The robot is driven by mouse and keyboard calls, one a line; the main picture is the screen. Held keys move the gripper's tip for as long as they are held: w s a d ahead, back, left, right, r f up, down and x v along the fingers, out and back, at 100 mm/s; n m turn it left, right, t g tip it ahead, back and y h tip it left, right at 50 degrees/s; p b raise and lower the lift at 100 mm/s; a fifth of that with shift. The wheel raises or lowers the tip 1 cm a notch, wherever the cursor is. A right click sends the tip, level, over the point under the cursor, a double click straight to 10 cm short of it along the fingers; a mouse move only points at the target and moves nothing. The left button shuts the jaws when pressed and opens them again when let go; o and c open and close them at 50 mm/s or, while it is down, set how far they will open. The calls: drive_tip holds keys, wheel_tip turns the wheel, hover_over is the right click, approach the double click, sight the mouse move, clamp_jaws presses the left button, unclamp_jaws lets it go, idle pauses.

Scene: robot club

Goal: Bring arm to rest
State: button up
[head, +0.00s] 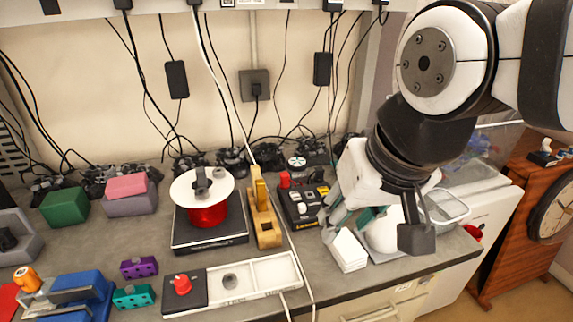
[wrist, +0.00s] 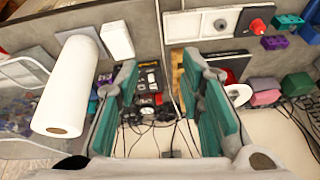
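My gripper (head: 345,218) hangs at the right part of the grey workbench (head: 330,292), pointing down over the bench top. In the wrist view my gripper (wrist: 160,62) is open, with its two teal-padded fingers apart and nothing between them. The upper part of my arm (head: 430,75) fills the top right of the head view. In the head view this roll (head: 383,235) is partly hidden behind my gripper and arm.
A clear bin (head: 447,208) and wooden clock cabinet (head: 512,248) stand at right. Cables (head: 200,75) hang along the back wall.

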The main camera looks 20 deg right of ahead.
drive_tip(key=shift+s+d+n+t, duration=0.15)
drive_tip(key=shift+s+d+n, duration=0.15)
drive_tip(key=shift+s+n, duration=0.2)
drive_tip(key=shift+s+d+n+t, duration=0.15)
drive_tip(key=shift+s+d+n, duration=0.2)
drive_tip(key=shift+s, duration=0.2)
idle(0.5)
